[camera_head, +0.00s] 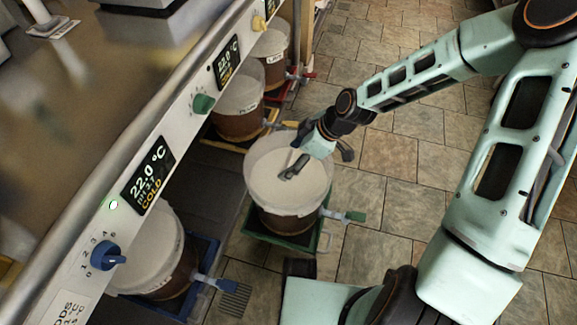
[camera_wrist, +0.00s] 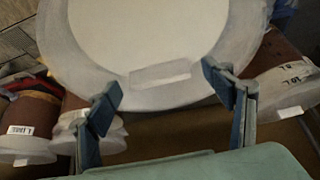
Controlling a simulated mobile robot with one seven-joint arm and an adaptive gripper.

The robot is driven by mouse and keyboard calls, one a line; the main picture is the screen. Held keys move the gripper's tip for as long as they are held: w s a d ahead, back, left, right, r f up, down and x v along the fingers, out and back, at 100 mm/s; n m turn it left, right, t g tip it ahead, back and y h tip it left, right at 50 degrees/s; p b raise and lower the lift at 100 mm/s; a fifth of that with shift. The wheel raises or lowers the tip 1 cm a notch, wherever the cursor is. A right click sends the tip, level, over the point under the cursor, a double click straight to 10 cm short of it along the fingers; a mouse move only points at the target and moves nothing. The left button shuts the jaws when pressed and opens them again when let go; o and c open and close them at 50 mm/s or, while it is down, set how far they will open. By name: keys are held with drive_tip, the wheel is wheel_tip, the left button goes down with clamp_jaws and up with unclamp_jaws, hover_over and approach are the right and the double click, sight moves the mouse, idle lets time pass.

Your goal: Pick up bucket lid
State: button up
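The white round bucket lid (camera_head: 265,185) sits on a brown bucket (camera_head: 285,219) in a green tray, pulled out from under the counter. In the wrist view the lid (camera_wrist: 150,30) fills the upper middle, with a pale rectangular tab or label (camera_wrist: 160,75) near its lower edge. My gripper (camera_head: 318,162) is over the lid's right side in the head view. In the wrist view my gripper (camera_wrist: 163,90) is open, with its two fingers apart on either side of the pale rectangle and nothing between them. Whether a fingertip touches the lid, I cannot tell.
Other white-lidded buckets stand under the counter, one nearer (camera_head: 150,250) and others farther back (camera_head: 239,95). The steel counter (camera_head: 95,100) with a control panel overhangs on the left. Tiled floor (camera_head: 375,200) to the right is mostly clear. A green tap (camera_head: 355,216) sticks out from the bucket.

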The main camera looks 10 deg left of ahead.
drive_tip(key=c, duration=1.3)
